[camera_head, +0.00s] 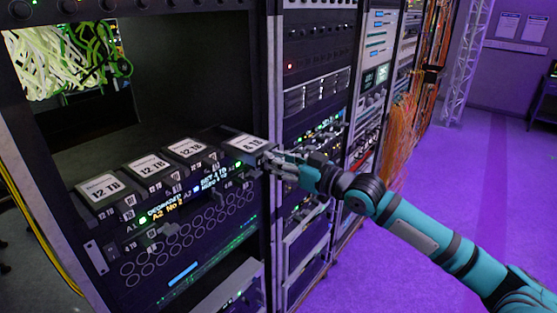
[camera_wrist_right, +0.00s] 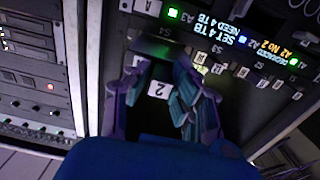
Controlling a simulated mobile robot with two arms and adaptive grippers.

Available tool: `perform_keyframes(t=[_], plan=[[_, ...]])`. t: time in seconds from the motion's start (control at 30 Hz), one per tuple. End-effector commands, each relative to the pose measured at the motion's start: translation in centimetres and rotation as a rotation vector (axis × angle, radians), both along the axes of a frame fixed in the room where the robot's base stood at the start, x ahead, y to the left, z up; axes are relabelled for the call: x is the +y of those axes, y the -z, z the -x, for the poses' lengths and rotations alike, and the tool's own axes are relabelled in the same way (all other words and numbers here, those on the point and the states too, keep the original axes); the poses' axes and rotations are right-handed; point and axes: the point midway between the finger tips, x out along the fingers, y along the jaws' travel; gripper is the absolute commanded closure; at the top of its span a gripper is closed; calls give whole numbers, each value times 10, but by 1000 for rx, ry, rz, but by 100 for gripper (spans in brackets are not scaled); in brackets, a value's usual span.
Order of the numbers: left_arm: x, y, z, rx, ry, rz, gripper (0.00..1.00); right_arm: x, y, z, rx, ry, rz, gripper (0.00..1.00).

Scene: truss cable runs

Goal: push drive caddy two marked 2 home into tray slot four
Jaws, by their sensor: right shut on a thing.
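Drive caddy two shows its white label marked 2 (camera_wrist_right: 157,90) between my right gripper's fingers in the right wrist view. In the head view a drive with a 4 TB top label (camera_head: 249,143) sits at the right end of the drive row, at my fingertips, and appears to be this caddy. My right gripper (camera_head: 276,160) is shut on it from the front; the fingers also show in the wrist view (camera_wrist_right: 160,82). The slot marking S4 (camera_wrist_right: 165,33) is just beyond the caddy. How deep the caddy sits is unclear. My left gripper is out of view.
Several 12 TB drives (camera_head: 148,164) stand in a row on the tray to the left. A lit display strip (camera_head: 185,198) and perforated front panel (camera_head: 190,240) lie below. Rack equipment (camera_head: 318,95) stands close on the right. Open purple floor (camera_head: 460,190) lies further right.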

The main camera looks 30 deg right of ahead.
Motion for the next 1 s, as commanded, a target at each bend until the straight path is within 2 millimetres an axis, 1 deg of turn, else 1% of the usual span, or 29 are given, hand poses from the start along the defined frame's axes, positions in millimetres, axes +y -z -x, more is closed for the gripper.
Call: perform_keyframes(t=[0.37,1.0], plan=[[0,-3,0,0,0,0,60,0,-1,-2,-6,0,0,100],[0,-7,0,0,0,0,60,6,-1,-20,-5,1,-3,100]])
